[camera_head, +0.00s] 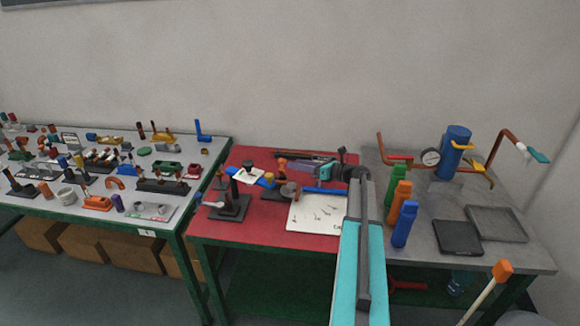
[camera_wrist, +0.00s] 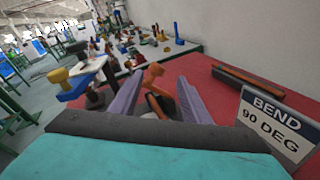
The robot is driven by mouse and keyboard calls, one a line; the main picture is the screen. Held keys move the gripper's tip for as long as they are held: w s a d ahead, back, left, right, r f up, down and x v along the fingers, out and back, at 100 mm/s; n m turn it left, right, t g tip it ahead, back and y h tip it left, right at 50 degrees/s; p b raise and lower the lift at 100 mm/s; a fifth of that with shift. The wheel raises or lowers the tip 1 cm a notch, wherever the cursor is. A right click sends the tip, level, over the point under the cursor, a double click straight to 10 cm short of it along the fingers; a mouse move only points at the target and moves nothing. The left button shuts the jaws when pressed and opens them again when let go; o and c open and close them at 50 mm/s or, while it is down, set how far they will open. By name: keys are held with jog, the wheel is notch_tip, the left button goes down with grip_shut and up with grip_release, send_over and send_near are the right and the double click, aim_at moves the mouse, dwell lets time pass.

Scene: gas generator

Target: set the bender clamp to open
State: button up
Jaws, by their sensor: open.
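My gripper (camera_wrist: 158,95) has two purple fingers spread apart in the wrist view. An orange lever-like part (camera_wrist: 153,73), possibly the bender clamp, shows between and beyond the fingers. I cannot tell whether it touches them or which setting it is in. In the head view an orange part (camera_head: 282,163) stands on the red table, left of my gripper (camera_head: 304,168). A bender-like tool with a blue arm (camera_head: 264,181), yellow end and white plate (camera_head: 247,176) stands nearby; its blue arm also shows at left in the wrist view (camera_wrist: 75,87).
A "BEND 90 DEG" sign (camera_wrist: 272,122) stands close at right in the wrist view. A white sheet with drawings (camera_head: 313,214) lies on the red table (camera_head: 208,228). Green, orange and blue bottles (camera_head: 404,222) stand to the right. A crowded grey table (camera_head: 85,208) is at left.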

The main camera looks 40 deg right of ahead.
jog(key=shift+v, duration=1.25)
